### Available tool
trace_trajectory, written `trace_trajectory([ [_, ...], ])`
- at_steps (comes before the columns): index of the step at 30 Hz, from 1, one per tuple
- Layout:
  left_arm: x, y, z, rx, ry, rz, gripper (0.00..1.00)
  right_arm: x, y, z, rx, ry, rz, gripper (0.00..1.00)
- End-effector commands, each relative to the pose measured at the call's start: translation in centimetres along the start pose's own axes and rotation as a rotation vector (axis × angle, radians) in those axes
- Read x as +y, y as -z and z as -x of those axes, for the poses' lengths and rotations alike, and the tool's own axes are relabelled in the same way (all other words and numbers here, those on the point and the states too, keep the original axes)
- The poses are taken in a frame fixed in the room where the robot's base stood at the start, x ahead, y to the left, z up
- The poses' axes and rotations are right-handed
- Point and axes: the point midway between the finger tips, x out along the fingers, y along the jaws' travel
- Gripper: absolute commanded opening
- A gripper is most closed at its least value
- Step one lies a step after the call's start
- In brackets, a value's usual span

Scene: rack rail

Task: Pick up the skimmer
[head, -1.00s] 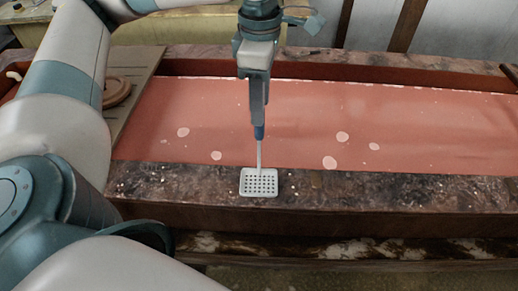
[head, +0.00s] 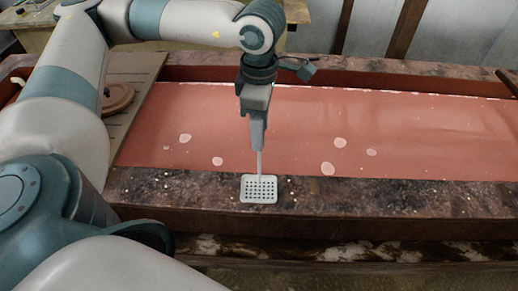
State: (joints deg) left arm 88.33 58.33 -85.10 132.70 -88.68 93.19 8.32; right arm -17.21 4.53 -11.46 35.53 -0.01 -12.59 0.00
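The skimmer (head: 259,189) has a pale, square, perforated head and a thin light shaft that rises from it. Its head is at the dark, mottled front ledge in the middle of the head view. My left gripper (head: 258,146) points down from above, with its fingers at the upper part of the shaft. The fingers hide the top of the handle. They are seen nearly edge-on, so I cannot tell whether they are closed on it. My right gripper is not in view.
A red trough floor (head: 420,132) with pale spots lies behind the front ledge (head: 380,194). A round brown lid-like thing (head: 117,98) rests on a board (head: 135,72) at the left. A dark rod (head: 507,82) shows at the right edge. The ledge right of the skimmer is clear.

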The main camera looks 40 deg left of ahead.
Motion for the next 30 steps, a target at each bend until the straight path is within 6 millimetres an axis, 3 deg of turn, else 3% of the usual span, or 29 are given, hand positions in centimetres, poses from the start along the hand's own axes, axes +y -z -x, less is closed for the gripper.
trace_trajectory([
  [12, 0.02, 0.0, -0.03, 0.0, 0.0, 0.0, 0.4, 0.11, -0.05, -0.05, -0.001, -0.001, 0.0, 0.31],
  [18, 0.02, 0.0, -0.02, 0.0, 0.0, 0.001, 0.0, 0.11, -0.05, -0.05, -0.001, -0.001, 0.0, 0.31],
  [30, 0.08, -0.05, 0.26, -0.001, -0.002, 0.001, 0.0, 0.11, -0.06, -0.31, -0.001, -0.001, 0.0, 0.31],
])
